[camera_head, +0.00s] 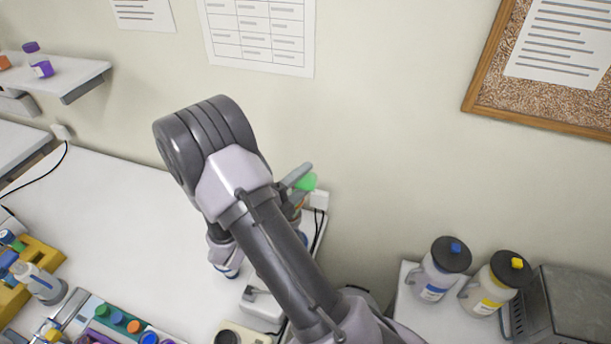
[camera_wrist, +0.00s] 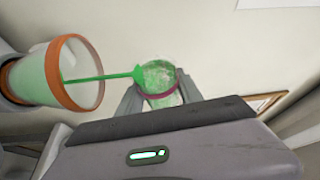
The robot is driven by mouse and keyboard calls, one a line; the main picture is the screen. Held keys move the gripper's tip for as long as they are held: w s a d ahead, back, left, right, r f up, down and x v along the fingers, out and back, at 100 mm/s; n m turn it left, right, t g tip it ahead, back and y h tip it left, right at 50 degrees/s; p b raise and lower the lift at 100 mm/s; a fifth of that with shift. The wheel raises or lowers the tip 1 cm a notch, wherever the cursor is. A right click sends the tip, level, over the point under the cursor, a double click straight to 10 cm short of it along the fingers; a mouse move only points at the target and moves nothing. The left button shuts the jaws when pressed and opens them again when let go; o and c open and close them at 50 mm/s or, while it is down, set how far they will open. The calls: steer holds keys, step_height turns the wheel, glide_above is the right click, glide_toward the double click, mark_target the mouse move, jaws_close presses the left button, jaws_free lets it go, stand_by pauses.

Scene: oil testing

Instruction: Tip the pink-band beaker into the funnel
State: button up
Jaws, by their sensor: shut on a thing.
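My gripper (camera_wrist: 160,92) is shut on the pink-band beaker (camera_wrist: 157,76), whose pink band shows between the fingers in the wrist view. The beaker is tilted and holds green liquid. A thin green stream runs from its lip into the mouth of the orange-rimmed funnel (camera_wrist: 52,76) on the left. The funnel looks green inside, and the beaker is apart from it. In the head view the green of the beaker (camera_head: 307,182) shows beside a fingertip near the wall. My arm hides most of the funnel there.
Two lidded bottles, one blue-marked (camera_head: 434,285) and one yellow-marked (camera_head: 484,292), stand at the right beside a grey box (camera_head: 575,300). A yellow rack (camera_head: 40,255) and a tray of coloured caps (camera_head: 100,312) lie at the lower left. The white bench (camera_head: 120,215) is clear in the middle.

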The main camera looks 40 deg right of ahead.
steer(key=shift+w+a+r+n+p, duration=0.15)
steer(key=shift+r+n+p, duration=0.15)
steer(key=shift+n+p, duration=0.45)
steer(key=shift+w+n+h+p, duration=0.2)
steer(key=shift+n+h+p, duration=0.3)
steer(key=shift+n, duration=0.05)
steer(key=shift+a, duration=0.1)
steer(key=shift+r, duration=0.15)
